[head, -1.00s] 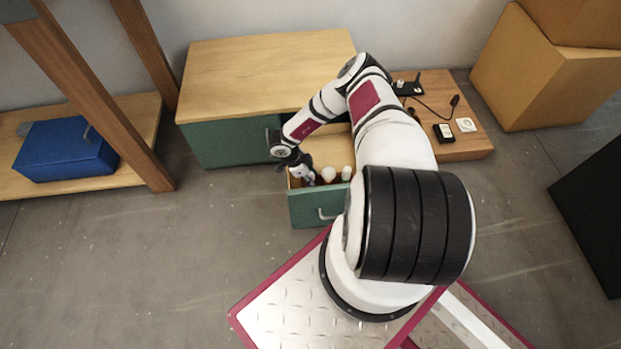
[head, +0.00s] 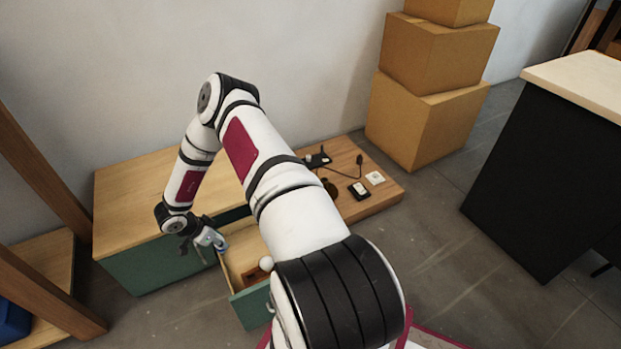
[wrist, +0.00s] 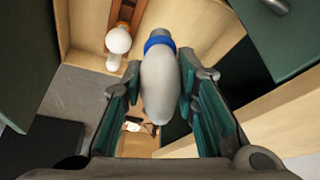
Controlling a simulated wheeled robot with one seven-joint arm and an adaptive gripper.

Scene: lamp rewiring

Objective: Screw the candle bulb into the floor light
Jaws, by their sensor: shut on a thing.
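My gripper (wrist: 160,98) is shut on the candle bulb (wrist: 158,88), a pale grey elongated bulb with a blue collar, held between the two green-padded fingers. Its rounded glass end points toward the bottom of the wrist view, its collar end toward the top. In the head view my gripper (head: 215,239) is small, above the left side of the open drawer, with a bit of blue at its tip. I cannot make out the floor light in either view.
The open green-fronted drawer (head: 250,305) holds a round white bulb (head: 266,263), which also shows in the wrist view (wrist: 118,40). A low wooden platform (head: 380,197) with small devices and a cable adjoins the cabinet. Cardboard boxes (head: 425,115) and a black counter (head: 535,180) stand to the right.

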